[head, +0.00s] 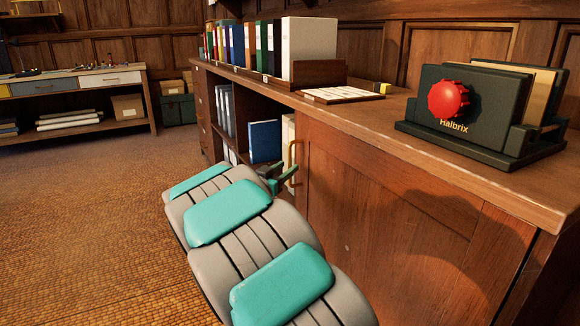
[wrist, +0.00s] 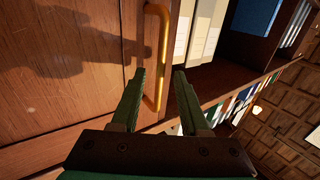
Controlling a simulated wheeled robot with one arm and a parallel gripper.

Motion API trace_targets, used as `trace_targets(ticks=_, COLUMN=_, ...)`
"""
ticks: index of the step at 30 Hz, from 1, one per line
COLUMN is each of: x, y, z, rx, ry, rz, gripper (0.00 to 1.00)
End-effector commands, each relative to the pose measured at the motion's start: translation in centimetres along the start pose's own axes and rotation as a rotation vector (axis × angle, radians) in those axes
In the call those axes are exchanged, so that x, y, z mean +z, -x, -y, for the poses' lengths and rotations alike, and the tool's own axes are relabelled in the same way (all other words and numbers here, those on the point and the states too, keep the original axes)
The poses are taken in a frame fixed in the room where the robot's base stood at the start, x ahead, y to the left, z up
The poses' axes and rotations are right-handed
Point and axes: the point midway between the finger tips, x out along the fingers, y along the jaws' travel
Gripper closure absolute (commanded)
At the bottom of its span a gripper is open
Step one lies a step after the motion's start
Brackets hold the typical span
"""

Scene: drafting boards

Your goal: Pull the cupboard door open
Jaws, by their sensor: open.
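The cupboard door (head: 385,215) is a brown wooden panel at the right front of the long counter, and it looks shut. Its brass bar handle (head: 292,155) stands upright near the door's left edge. In the wrist view the door (wrist: 70,90) fills the left and the handle (wrist: 157,50) shows at the top middle. My green gripper (head: 284,178) is at the handle, partly hidden by my arm in the head view. In the wrist view my gripper (wrist: 160,73) is open, with the handle's lower part seen between its two fingers. I cannot tell whether they touch it.
Open shelves with a blue binder (head: 264,141) and other files lie left of the door. The counter top (head: 415,145) carries a row of binders, a paper tray (head: 342,95) and a dark file holder with a red knob (head: 449,99). The floor (head: 90,215) at left is clear.

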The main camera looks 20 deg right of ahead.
Motion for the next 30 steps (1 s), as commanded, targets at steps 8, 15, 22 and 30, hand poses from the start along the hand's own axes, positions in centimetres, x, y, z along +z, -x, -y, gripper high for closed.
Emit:
trace_targets(ticks=8, x=0.2, y=-2.7, z=-0.1, rx=0.000, ry=0.003, rz=0.003, gripper=0.55)
trace_targets(ticks=15, x=0.2, y=-3.0, z=0.0, rx=-0.002, ry=0.002, rz=0.003, gripper=0.55)
trace_targets(ticks=22, x=0.1, y=-3.0, z=0.0, rx=-0.002, ry=0.002, rz=0.002, gripper=0.69)
trace_targets(ticks=30, x=0.1, y=-3.0, z=0.0, rx=-0.002, ry=0.002, rz=0.002, gripper=0.99)
